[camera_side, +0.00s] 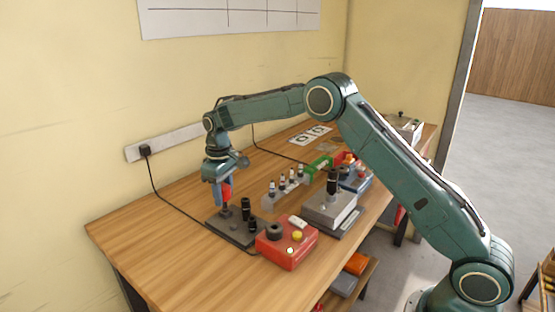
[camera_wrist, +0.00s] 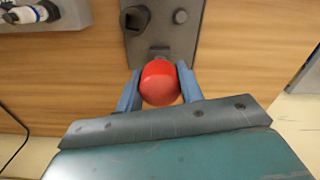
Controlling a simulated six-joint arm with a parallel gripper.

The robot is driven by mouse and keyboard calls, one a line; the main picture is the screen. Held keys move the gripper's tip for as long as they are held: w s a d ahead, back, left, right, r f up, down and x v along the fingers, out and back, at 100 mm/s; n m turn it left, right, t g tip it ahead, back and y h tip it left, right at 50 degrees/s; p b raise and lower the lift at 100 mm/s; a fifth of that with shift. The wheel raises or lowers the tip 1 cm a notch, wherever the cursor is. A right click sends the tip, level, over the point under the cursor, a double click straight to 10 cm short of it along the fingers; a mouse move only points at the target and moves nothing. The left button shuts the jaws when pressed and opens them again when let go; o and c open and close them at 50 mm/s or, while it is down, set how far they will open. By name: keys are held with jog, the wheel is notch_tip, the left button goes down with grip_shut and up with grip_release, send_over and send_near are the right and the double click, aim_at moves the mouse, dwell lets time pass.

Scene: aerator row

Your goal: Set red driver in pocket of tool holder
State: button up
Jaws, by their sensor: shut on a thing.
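The red driver (camera_side: 228,193) is upright between the blue fingers of my gripper (camera_side: 223,190), which is shut on it. In the wrist view the driver's round red end (camera_wrist: 160,84) faces the camera between both fingers. The tool holder (camera_side: 238,237) is a dark grey plate with black upright parts, directly below my gripper. In the wrist view the holder (camera_wrist: 160,38) lies just beyond the driver, with a square dark opening and a small round knob. The driver's lower end is hidden in the wrist view, and I cannot tell whether it is inside a pocket.
A red control box (camera_side: 287,245) with a black knob and yellow button stands close right of the holder. A clear rack (camera_side: 283,190) with several small bottles and a grey box (camera_side: 330,209) stand behind it. The table's left part (camera_side: 135,220) is clear.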

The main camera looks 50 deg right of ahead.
jog(key=shift+f, duration=0.3)
dwell(0.4)
jog(key=o, duration=1.4)
jog(key=shift+c, duration=0.2)
jog(key=shift+r, duration=3.55)
